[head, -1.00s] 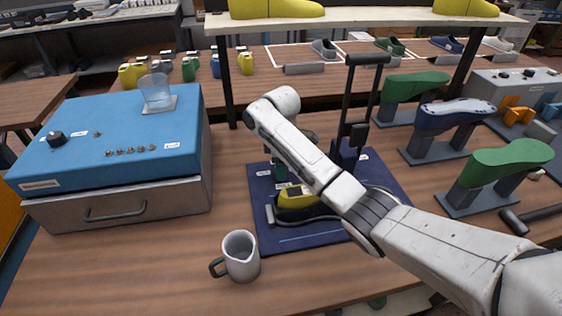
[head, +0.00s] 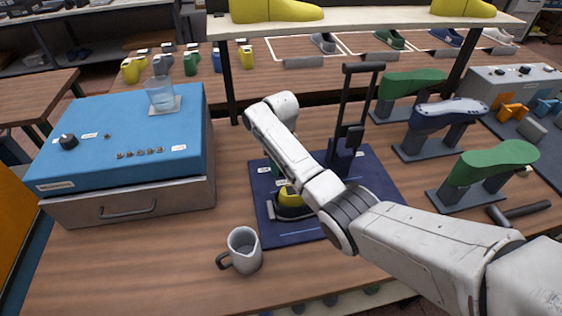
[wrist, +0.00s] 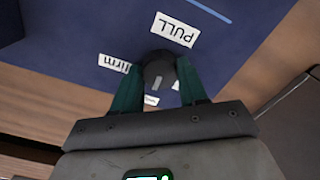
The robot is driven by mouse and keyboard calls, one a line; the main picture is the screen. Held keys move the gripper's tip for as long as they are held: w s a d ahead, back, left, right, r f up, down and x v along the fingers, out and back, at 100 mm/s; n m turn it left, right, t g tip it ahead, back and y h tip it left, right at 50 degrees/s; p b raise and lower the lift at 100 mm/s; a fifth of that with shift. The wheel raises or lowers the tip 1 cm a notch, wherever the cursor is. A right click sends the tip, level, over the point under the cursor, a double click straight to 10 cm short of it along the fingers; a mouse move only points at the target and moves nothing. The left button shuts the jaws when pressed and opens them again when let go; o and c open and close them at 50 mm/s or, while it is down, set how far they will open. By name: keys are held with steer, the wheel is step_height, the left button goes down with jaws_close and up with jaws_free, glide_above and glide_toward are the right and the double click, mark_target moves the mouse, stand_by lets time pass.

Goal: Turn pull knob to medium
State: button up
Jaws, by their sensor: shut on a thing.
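The dark round pull knob (wrist: 159,70) sits on the blue base plate (wrist: 226,34) beside a white PULL label (wrist: 174,30). My gripper (wrist: 160,82) has its green fingers on either side of the knob and is shut on it. A pale mark shows on the knob's face. A "firm" label (wrist: 114,63) lies at the left in the wrist view, and another label (wrist: 151,100) is partly hidden between the fingers. In the head view the blue base (head: 375,180) carries a yellow shoe last (head: 289,197); my arm hides the knob there.
A dark upright frame with a handle (head: 364,68) rises behind my arm. A grey mug (head: 244,250) stands in front of the base. A blue-topped box (head: 125,120) with another knob (head: 68,141) is at left; shoe lasts on stands (head: 490,160) are at right.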

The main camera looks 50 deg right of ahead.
steer(key=shift+m, duration=0.3)
steer(key=shift+w, duration=0.1)
steer(key=o, duration=1.1)
steer(key=shift+c, duration=0.2)
step_height(320, 180, up, 11)
steer(key=shift+b, duration=0.45)
steer(key=shift+f, duration=0.15)
